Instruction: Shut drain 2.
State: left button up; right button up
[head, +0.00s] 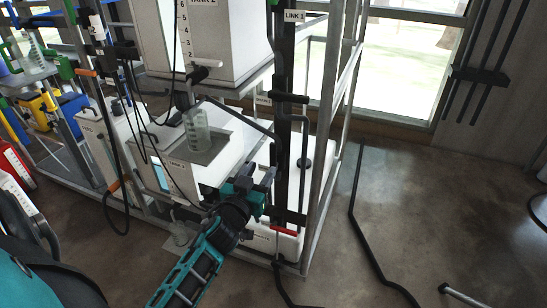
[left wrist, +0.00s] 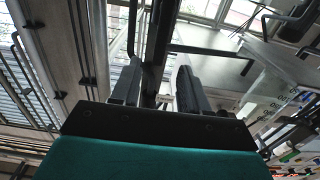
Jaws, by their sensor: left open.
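A small red lever handle (head: 284,230) lies roughly level on the low white tank body at the lower right of the frame, near a label too small to read. I cannot tell if it belongs to drain 2. My left gripper (head: 264,178) is open and empty, up and to the left of the red handle and apart from it. In the left wrist view its two fingers (left wrist: 158,78) stand apart, with a dark upright post beyond them. The red handle does not show clearly there. My right gripper is not in view.
A dark post labelled LINK 1 (head: 292,16) and grey frame uprights (head: 328,130) stand close to my left gripper. A beaker (head: 197,130) stands on a grey shelf to the left.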

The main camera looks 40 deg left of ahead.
aim_at(273, 154)
pick_arm(q)
jog(key=b+x, duration=0.1)
jog(key=x, duration=0.6)
jog(key=shift+w, duration=0.15)
jog(key=shift+w+a, duration=0.2)
jog(key=shift+w, duration=0.5)
jog(key=shift+c, duration=0.2)
grip_shut()
dwell(0.8)
